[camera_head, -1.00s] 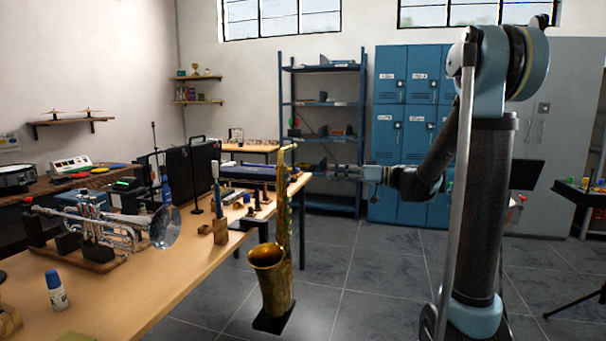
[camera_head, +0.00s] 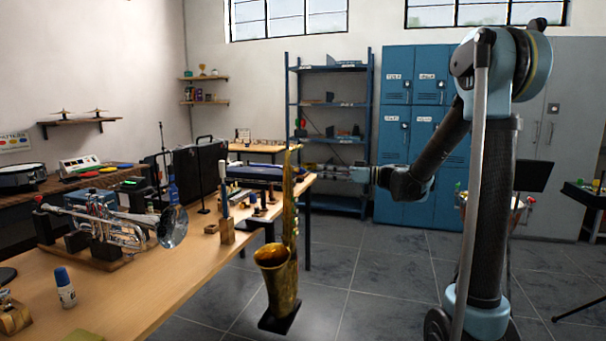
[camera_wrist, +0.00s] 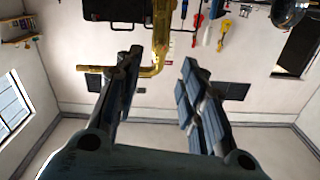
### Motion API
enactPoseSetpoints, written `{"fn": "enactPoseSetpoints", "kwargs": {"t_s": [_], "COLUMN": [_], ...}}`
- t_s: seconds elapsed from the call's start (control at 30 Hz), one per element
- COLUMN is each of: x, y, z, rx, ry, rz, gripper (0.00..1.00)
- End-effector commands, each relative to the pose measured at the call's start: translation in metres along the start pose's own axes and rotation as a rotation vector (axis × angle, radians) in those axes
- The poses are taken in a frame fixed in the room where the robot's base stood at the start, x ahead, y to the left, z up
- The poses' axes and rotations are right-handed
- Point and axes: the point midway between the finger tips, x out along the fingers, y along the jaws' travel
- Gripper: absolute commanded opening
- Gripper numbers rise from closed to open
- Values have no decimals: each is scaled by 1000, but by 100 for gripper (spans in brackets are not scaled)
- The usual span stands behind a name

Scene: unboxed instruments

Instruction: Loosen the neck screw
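A brass saxophone (camera_head: 282,270) stands upright on a dark base beside the workbench. Its neck (camera_head: 290,160) is at the top. In the wrist view, the golden tube (camera_wrist: 160,35) comes down from the top edge and bends left, with its end passing behind the left finger. I cannot make out the neck screw. My gripper (camera_head: 308,167) is just right of the saxophone's upper part. In the wrist view my gripper (camera_wrist: 161,58) is open, its fingers wide apart, with part of the golden tube showing between them. I cannot tell whether a finger touches it.
The wooden workbench (camera_head: 130,305) is on the left, with a trumpet (camera_head: 120,225) and a glue bottle (camera_head: 65,288) on it. Blue shelving (camera_head: 330,90) and lockers (camera_head: 412,130) stand behind. The tiled floor (camera_head: 390,280) right of the saxophone is clear.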

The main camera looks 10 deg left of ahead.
Motion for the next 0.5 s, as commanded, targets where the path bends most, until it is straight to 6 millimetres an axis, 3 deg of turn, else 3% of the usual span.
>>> {"fn": "enactPoseSetpoints", "kwargs": {"t_s": [0.5], "x": [76], "y": [0], "z": [0], "rx": [0], "ry": [0], "rz": [-2], "gripper": [37]}}
